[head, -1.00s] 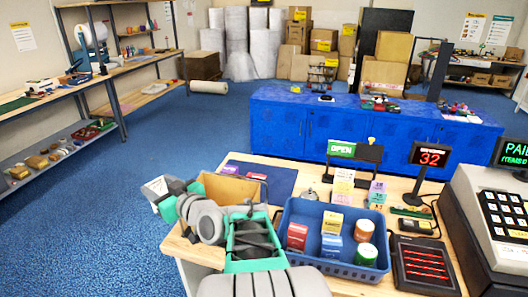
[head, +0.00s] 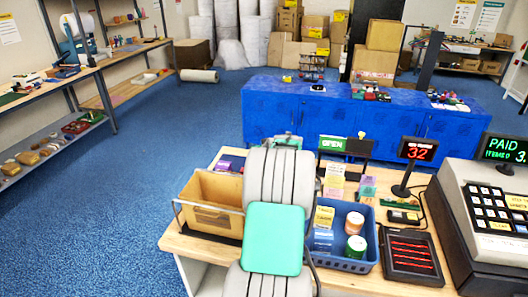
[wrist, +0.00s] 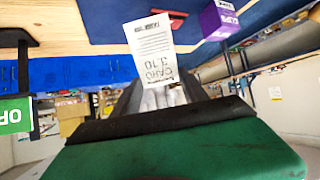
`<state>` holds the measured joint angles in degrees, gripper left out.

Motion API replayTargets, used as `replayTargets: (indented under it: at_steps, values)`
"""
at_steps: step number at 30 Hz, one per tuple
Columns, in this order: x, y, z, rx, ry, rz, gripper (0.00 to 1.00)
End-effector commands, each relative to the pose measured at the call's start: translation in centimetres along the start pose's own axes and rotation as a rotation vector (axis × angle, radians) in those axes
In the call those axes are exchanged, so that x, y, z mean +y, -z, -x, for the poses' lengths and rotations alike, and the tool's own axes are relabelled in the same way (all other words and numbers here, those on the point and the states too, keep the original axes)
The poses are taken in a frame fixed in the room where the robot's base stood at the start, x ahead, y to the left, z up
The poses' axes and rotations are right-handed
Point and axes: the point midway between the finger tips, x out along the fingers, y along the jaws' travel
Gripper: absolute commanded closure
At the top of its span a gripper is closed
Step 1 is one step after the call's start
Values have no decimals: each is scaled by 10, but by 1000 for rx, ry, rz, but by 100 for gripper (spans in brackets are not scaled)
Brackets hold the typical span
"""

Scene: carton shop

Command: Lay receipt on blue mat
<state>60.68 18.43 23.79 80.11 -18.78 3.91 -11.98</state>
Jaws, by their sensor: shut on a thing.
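The receipt (wrist: 150,42) is a small white printed slip, seen in the wrist view with large text reading like "CARD 3.10". My gripper (wrist: 160,92) is shut on one end of it, and the slip sticks out beyond the fingertips. The blue mat (wrist: 103,20) is a dark navy sheet on the wooden counter, behind the receipt in the wrist view. I cannot tell the gap between them. In the head view my arm hides the receipt, the fingers and most of the mat; a dark strip of the mat (head: 236,153) shows left of my arm.
An open cardboard box (head: 212,208) stands at the counter's left. A blue basket (head: 345,262) with small boxes and tins sits right of my arm. Behind are an OPEN sign (head: 332,143) and a red number display (head: 418,151); a cash register (head: 490,215) is at right.

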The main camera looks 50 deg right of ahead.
Motion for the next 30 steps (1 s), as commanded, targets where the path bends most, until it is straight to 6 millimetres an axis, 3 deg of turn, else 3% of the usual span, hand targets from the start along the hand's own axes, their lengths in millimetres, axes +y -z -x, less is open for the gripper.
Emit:
replayTargets:
  at_steps: [5,18,28,29,30]
  values:
    - [3,-7,-6,-4,-4,-3,65]
    - [3,-49,-33,-4,-4,-3,65]
    - [2,-53,-36,-2,-4,-2,65]
    - [2,-53,-36,-2,-4,-2,47]
    - [2,-53,-36,-2,-4,-2,44]
